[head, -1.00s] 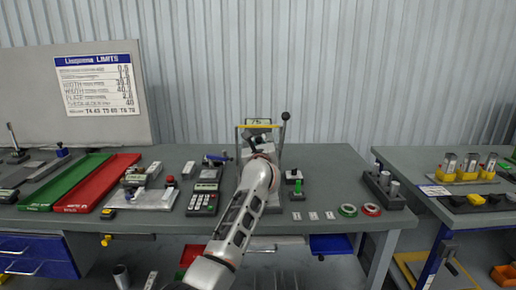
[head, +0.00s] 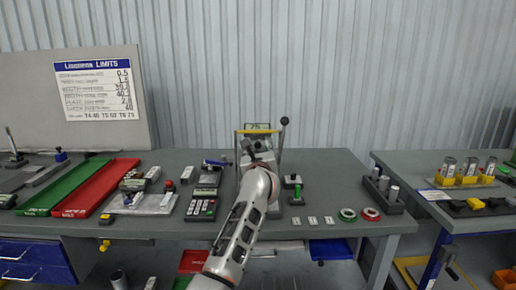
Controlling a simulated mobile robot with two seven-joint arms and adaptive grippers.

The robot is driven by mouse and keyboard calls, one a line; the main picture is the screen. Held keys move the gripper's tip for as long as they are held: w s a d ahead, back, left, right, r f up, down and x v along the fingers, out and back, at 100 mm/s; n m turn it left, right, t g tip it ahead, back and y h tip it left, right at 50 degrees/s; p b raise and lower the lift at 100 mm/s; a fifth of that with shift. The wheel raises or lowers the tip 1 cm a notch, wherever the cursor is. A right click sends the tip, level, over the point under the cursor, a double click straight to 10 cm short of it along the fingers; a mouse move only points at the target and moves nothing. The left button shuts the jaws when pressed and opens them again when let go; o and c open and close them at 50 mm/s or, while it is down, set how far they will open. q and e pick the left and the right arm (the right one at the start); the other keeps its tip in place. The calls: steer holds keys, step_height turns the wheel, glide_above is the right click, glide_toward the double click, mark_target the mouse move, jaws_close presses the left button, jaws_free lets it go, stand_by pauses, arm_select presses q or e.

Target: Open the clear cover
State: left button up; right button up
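A tester with a green-lit display (head: 258,126) stands near the back middle of the table. A yellow bar (head: 256,131) crosses its front, and a lever with a black knob (head: 284,121) rises at its right. I cannot clearly make out the clear cover; the yellow bar may be its edge. My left gripper (head: 256,143) is at the tester, just below the yellow bar in the picture. My own wrist hides much of the tester and the fingertips, so contact and finger opening cannot be told. My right gripper is not in view.
A keypad unit (head: 202,207) and a grey plate with small parts (head: 145,203) lie left of my arm. Green (head: 65,187) and red (head: 97,187) trays lie farther left.

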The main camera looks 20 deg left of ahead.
arm_select(q)
steer(key=v, duration=0.5)
steer(key=shift+s+d, duration=0.1)
steer(key=shift+s, duration=0.15)
steer(key=s+a+f+m+t+y, duration=0.1)
steer(key=s+a+f+m+y, duration=0.1)
steer(key=s+a+f+m, duration=0.4)
steer(key=s+d+f+n+g+h, duration=0.2)
steer(key=s+f+n+h, duration=0.1)
steer(key=s+f+n, duration=0.7)
steer(key=s+d+f+n+g+h, duration=0.2)
steer(key=s+f+n+g+h, duration=0.1)
steer(key=s+f+n, duration=0.8)
steer(key=s+d+f+n+g+h, duration=0.2)
steer(key=s+f+n, duration=0.8)
steer(key=s+f, duration=0.9)
steer(key=shift+d+f+n+g+h, duration=0.2)
steer(key=shift+d+n+g+h, duration=0.15)
steer(key=shift+h, duration=0.55)
steer(key=shift+w+a, duration=0.1)
